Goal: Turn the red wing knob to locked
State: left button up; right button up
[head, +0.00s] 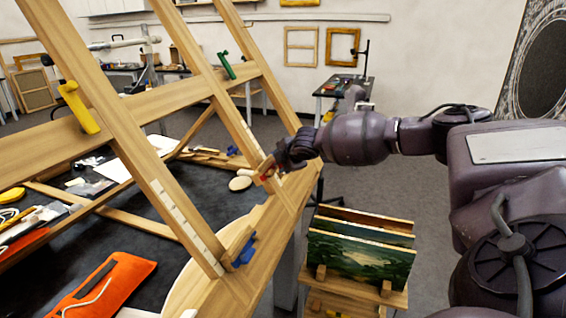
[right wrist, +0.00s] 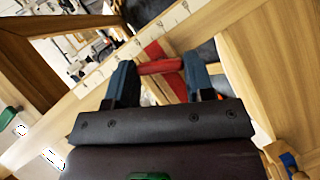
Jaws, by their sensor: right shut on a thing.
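The red wing knob (head: 264,172) sits on a slanted wooden beam of the large frame, near the middle of the head view. My right gripper (head: 277,166) reaches it from the right and partly hides it. In the right wrist view the red wing knob (right wrist: 160,67) lies between the two blue-grey fingers of my right gripper (right wrist: 160,76), which are shut on it. A red strip shows beneath the knob, crossing it at an angle. No locked marking can be made out. My left gripper is not in view.
Other knobs on the frame are yellow (head: 78,107), green (head: 226,66) and blue (head: 243,250). A rack of painted panels (head: 358,255) stands below my right arm. An orange pouch (head: 108,285) lies on the dark table at lower left. Grey floor at right is partly clear.

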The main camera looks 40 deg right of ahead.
jog(key=m+g, duration=0.1)
jog(key=m, duration=0.1)
jog(key=m+g+y, duration=0.1)
jog(key=m+g, duration=0.1)
jog(key=m, duration=0.1)
jog(key=shift+w+d+r, duration=0.15)
jog(key=shift+w, duration=0.05)
jog(key=m+g+y, duration=0.1)
jog(key=m, duration=0.1)
jog(key=m+g+y, duration=0.1)
jog(key=m+y, duration=0.1)
jog(key=shift+w+d+m, duration=0.1)
jog(key=shift+d+m, duration=0.1)
jog(key=shift+m, duration=0.1)
dwell(0.5)
jog(key=o, duration=0.9)
jog(key=b+v, duration=0.1)
jog(key=v, duration=1)
jog(key=shift+d+b, duration=0.1)
jog(key=shift+b, duration=0.2)
